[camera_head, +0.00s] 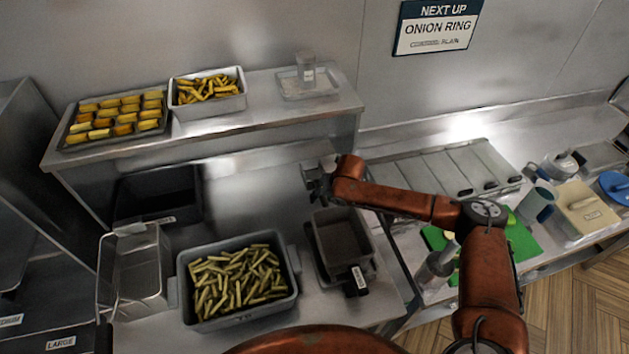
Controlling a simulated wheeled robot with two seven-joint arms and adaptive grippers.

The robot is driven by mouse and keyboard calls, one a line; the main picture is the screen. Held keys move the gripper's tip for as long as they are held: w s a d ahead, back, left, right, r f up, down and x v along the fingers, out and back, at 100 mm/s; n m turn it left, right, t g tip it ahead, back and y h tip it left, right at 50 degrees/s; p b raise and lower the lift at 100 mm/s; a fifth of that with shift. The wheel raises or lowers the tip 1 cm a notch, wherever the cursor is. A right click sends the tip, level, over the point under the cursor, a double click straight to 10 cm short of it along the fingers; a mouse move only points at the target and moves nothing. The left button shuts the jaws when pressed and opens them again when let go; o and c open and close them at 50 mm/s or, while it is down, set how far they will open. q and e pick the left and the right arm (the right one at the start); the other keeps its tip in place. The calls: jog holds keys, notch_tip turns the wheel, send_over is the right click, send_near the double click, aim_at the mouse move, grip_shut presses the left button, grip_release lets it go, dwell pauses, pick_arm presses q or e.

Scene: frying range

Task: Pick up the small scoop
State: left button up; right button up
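I cannot pick out the small scoop for certain; no label that I can read says small. A dark tray-like container (343,238) with an unreadable white tag sits on the steel counter, right of the tub of green sticks. My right gripper (314,185) is at the end of the orange arm reaching in from the right. It is above the counter, behind that dark container and apart from it in the picture. Its fingers are small and dark, and I cannot tell whether they are open. My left gripper is not in view.
A grey tub (240,318) of green sticks and a wire basket (138,270) stand on the counter. The raised shelf (262,112) holds trays of yellow food. A dark bin (157,196) sits below it. A green board (522,240) lies at right, with containers beside it.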

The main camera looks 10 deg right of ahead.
jog(key=shift+f, duration=0.15)
jog(key=shift+c, duration=0.7)
grip_shut()
